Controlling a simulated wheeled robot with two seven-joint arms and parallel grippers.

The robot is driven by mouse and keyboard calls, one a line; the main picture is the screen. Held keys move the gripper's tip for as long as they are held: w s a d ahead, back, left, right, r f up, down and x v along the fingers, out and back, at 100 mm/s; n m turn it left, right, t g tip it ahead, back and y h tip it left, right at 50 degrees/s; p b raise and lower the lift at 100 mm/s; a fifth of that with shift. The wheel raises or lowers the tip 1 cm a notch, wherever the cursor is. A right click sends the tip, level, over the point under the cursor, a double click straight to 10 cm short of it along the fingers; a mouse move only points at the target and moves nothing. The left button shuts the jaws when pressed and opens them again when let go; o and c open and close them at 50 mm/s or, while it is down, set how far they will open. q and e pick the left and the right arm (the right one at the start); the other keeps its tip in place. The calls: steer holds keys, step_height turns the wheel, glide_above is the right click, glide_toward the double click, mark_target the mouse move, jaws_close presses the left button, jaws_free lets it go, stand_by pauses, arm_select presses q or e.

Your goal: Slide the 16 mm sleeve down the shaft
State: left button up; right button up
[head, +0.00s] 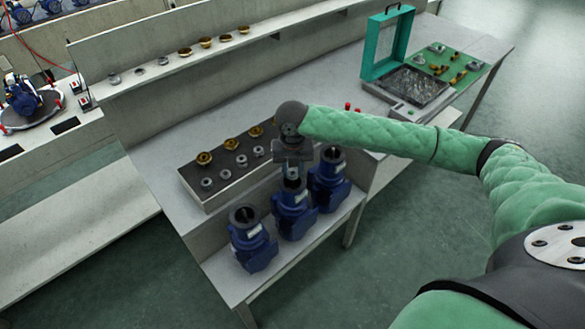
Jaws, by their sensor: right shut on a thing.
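Three blue pumps stand in a row at the front of the bench: a left one (253,243), a middle one (292,212) and a right one (328,182). My right gripper (292,171) points down just above the middle pump, over its shaft. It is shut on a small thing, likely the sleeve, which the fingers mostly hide. I cannot tell whether the sleeve is around the shaft. My left gripper is not in view.
A grey block (227,178) behind the pumps carries several brass and steel parts. More rings stand on the shelf (150,72) behind. A teal open case (388,45) and a green mat (450,62) with parts lie at the back right.

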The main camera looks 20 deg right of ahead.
steer(key=shift+f, duration=0.4)
stand_by(0.4)
steer(key=o, duration=1.1)
steer(key=shift+c, duration=0.2)
